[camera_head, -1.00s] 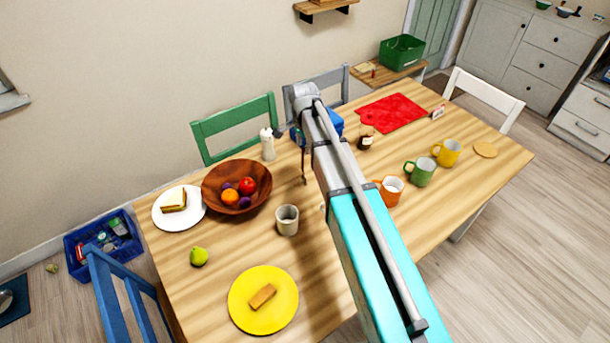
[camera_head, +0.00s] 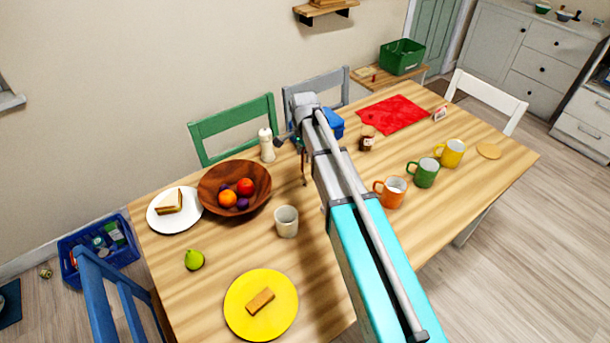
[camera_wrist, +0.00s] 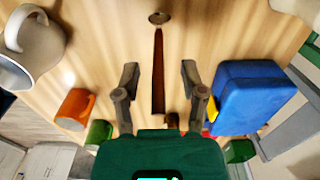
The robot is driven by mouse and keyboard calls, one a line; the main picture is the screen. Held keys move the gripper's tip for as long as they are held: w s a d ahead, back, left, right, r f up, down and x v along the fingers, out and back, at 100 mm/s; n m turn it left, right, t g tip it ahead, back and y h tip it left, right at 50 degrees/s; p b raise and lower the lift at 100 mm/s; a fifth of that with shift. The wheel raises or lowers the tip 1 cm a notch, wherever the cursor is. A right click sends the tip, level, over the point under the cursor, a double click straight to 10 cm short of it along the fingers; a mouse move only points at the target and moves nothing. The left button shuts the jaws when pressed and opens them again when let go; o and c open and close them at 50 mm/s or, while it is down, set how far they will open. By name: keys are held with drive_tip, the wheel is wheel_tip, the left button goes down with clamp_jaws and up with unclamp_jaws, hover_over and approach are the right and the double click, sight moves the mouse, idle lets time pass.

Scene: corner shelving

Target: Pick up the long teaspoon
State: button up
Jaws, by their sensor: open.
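The long teaspoon (camera_wrist: 158,75) shows in the wrist view with a dark brown handle and a small round metal bowl at the top of the picture. It lies along the middle, on or just above the wooden table; the gap cannot be told. My gripper (camera_wrist: 160,72) is open, one finger on each side of the handle, with nothing held. In the head view, a thin brown strip (camera_head: 304,167) beside my arm seems to be the spoon; my gripper is mostly hidden behind my arm.
A blue box (camera_wrist: 252,97) stands close right of my gripper in the wrist view. An orange mug (camera_wrist: 74,108) and a pale mug (camera_wrist: 33,45) are to the left. In the head view, a wooden fruit bowl (camera_head: 208,194) and a white pepper mill (camera_head: 267,147) stand left of my arm.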

clamp_jaws()
idle(0.3)
drive_tip(key=shift+r, duration=0.25)
drive_tip(key=shift+r+p, duration=0.75)
drive_tip(key=shift+p, duration=0.25)
drive_tip(key=s+d+r+p, duration=0.8)
drive_tip(key=s+r+p, duration=0.3)
drive_tip(key=shift+s, duration=0.25)
drive_tip(key=shift+s, duration=0.1)
